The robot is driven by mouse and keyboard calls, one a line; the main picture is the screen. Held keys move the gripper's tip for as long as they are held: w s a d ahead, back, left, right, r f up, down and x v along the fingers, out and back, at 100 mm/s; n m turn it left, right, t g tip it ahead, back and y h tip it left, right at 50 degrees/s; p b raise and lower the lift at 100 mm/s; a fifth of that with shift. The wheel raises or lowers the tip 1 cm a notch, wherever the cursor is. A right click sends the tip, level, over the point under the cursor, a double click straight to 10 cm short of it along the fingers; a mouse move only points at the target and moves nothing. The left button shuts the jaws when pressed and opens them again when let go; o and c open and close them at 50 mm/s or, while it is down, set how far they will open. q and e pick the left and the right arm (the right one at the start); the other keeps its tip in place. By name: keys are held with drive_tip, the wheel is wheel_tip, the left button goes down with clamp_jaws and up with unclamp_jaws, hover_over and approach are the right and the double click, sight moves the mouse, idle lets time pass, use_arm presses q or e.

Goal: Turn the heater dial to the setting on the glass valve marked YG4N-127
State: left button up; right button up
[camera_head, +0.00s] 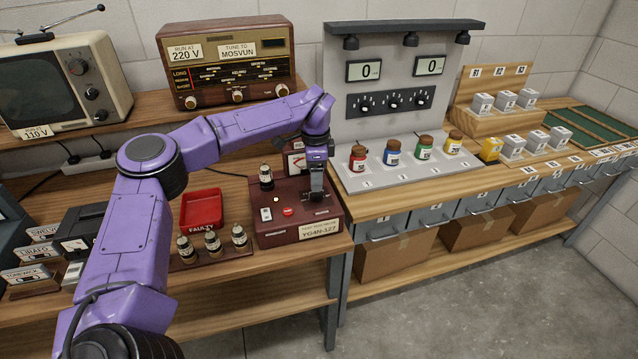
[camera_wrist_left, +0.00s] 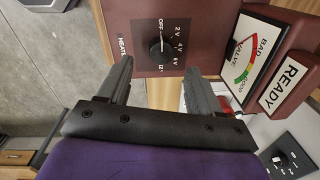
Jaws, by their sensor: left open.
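The maroon tester box (camera_head: 275,236) stands on the wooden bench; its front plate reads YG4N-127. In the left wrist view the black heater dial (camera_wrist_left: 161,46) is on the maroon panel, with OFF, 2V, 4V, 6V and 12 marks around it. Its pointer is too small to read surely. My left gripper (camera_head: 316,194) is over the right side of the tester. In the wrist view its open jaws (camera_wrist_left: 158,70) stand either side of the dial, apart from it. One glass valve (camera_head: 266,177) stands upright on the tester; its marking is unreadable here, and the dial is hidden in the head view.
Several more glass valves (camera_head: 213,243) stand in a wooden rack left of the tester, behind it a red FAULTY tray (camera_head: 202,222). The tester's meter (camera_wrist_left: 246,62) and READY sign (camera_wrist_left: 285,85) are beside the dial. A grey scale bench with coloured jars (camera_head: 424,148) is to the right.

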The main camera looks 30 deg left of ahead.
sight(316, 195)
use_arm(q)
drive_tip(key=f, duration=0.1)
drive_tip(key=f+p, duration=0.1)
drive_tip(key=f, duration=0.3)
drive_tip(key=shift+w+a, duration=0.2)
drive_tip(key=shift+a, duration=0.1)
drive_tip(key=shift+d+f, duration=0.1)
drive_tip(key=shift+f, duration=0.4)
drive_tip(key=c, duration=1.1)
drive_tip(key=shift+o, duration=0.2)
